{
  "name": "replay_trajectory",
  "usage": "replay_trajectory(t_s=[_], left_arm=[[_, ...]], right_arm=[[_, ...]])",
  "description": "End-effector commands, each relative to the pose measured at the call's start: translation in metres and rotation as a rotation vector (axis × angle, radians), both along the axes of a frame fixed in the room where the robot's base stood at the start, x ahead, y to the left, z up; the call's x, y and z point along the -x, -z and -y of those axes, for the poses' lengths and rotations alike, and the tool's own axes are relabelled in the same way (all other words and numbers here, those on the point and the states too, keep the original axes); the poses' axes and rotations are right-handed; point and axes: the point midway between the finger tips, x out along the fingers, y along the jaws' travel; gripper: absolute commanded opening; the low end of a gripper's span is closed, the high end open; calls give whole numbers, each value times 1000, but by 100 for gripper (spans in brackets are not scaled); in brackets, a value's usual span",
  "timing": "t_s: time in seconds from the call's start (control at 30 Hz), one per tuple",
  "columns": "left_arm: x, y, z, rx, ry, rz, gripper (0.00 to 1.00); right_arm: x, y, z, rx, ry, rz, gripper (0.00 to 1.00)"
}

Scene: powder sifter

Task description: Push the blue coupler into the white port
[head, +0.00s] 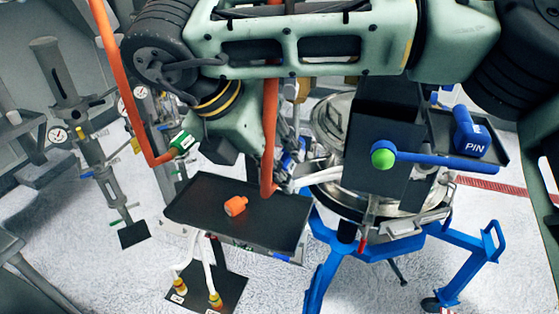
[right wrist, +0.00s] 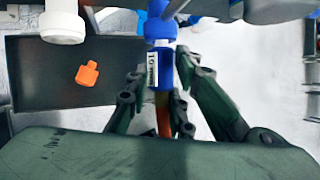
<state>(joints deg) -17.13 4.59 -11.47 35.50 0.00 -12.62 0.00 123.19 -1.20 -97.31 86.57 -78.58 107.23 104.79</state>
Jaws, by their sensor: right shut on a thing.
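The blue coupler (right wrist: 161,72) stands upright in the right wrist view, with a white label on its side and an orange hose below it. My right gripper (right wrist: 159,84) is shut on it, with dark fingers on both sides. In the head view the coupler shows small and partly hidden (head: 287,161), close to white tubing (head: 300,181). In the right wrist view a white cylindrical fitting (right wrist: 63,22) is at the upper left, apart from the coupler. I cannot tell whether the coupler's upper end touches a white port. My left gripper is not in view.
A black tray (head: 285,233) holds an orange fitting (head: 235,205). A green coupler (head: 182,142) on an orange hose is at the left. A steel vessel (head: 335,115) on a blue frame (head: 325,270) stands at the right. Gauges and stands are at the far left.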

Motion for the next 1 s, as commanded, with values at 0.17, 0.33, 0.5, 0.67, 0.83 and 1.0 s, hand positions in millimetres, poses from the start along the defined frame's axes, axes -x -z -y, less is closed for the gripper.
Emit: replay_trajectory(t_s=[0.17, 0.33, 0.5, 0.67, 0.83, 1.0], left_arm=[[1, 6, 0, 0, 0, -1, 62], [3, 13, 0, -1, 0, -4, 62], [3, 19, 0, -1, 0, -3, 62], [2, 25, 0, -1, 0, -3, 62], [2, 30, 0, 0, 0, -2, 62], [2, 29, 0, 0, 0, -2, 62]], right_arm=[[5, 1, -2, 2, -2, 1, 0], [13, 2, -4, 3, -3, 0, 0], [22, 3, -7, 3, -4, -1, 0], [29, 3, -10, 3, -5, -2, 0], [37, 2, -12, 4, -4, -2, 0], [38, 1, -12, 4, -3, -3, 0]])
